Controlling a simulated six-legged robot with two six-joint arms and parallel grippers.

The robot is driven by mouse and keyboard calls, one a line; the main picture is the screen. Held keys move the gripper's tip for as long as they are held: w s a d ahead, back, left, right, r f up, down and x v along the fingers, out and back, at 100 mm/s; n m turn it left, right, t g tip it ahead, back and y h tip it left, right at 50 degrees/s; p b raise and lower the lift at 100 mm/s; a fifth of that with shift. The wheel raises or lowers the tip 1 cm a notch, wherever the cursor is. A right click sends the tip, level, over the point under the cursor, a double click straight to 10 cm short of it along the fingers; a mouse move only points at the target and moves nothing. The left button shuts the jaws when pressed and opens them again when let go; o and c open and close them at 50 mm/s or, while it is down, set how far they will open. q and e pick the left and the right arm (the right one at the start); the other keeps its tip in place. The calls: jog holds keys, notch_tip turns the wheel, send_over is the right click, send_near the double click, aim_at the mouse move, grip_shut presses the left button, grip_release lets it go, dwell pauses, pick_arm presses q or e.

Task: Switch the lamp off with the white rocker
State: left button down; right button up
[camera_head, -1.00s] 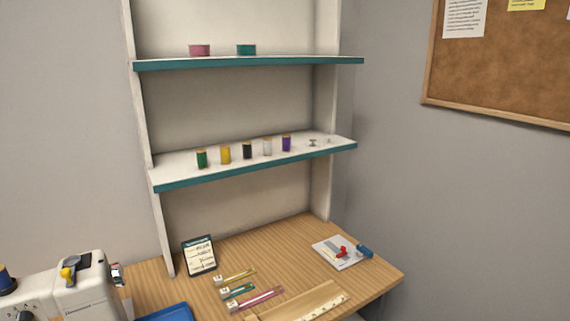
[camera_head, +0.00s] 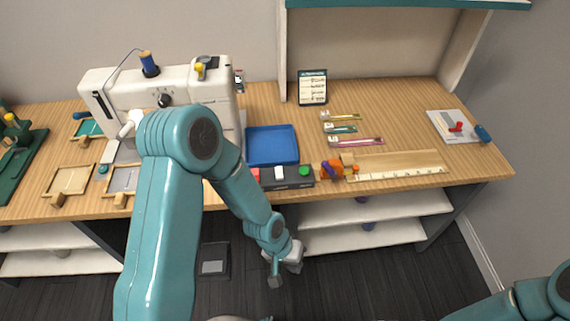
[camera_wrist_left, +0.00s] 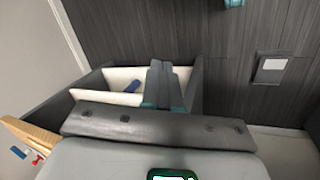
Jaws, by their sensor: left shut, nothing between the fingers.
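The white rocker (camera_head: 279,172) sits in the middle of a dark control box (camera_head: 292,184) at the front edge of the table, between a red button (camera_head: 254,174) and a green button (camera_head: 304,170). My left gripper (camera_head: 276,279) is below and in front of this box, over the floor, apart from the rocker. Its fingers (camera_wrist_left: 163,88) are together and empty in the left wrist view, where the rocker does not show. I cannot pick out the lamp with certainty; my left arm covers part of the sewing machine (camera_head: 180,90). My right gripper is out of view.
A blue tray (camera_head: 272,146) lies behind the control box. An orange and purple item (camera_head: 334,168) and a wooden ruler (camera_head: 400,173) lie to its right. Shelves (camera_head: 370,230) stand under the table. Open floor (camera_head: 340,285) lies in front.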

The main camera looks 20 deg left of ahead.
pick_arm(q)
jog(key=w+a+r+y+b, duration=0.1)
jog(key=w+r, duration=0.2)
jog(key=w, duration=0.2)
jog(key=w+a+r+b, duration=0.1)
jog(key=w+r+b, duration=0.15)
jog(key=w, duration=0.25)
notch_tip(320, 180, up, 20)
jog(key=n+t+y+b, duration=0.2)
jog(key=n+y+b, duration=0.1)
jog(key=n+y, duration=0.15)
send_over(279, 177)
jog(key=s+d, duration=0.2)
jog(key=s, duration=0.1)
jog(key=shift+s+a, duration=0.1)
jog(key=shift+s, duration=0.05)
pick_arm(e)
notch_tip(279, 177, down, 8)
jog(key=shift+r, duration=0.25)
pick_arm(q)
jog(key=x, duration=1.2)
jog(key=shift+s+f+b, duration=0.15)
jog(key=shift+f+b, duration=0.1)
jog(key=shift+b, duration=0.05)
jog(key=shift+f, duration=0.8)
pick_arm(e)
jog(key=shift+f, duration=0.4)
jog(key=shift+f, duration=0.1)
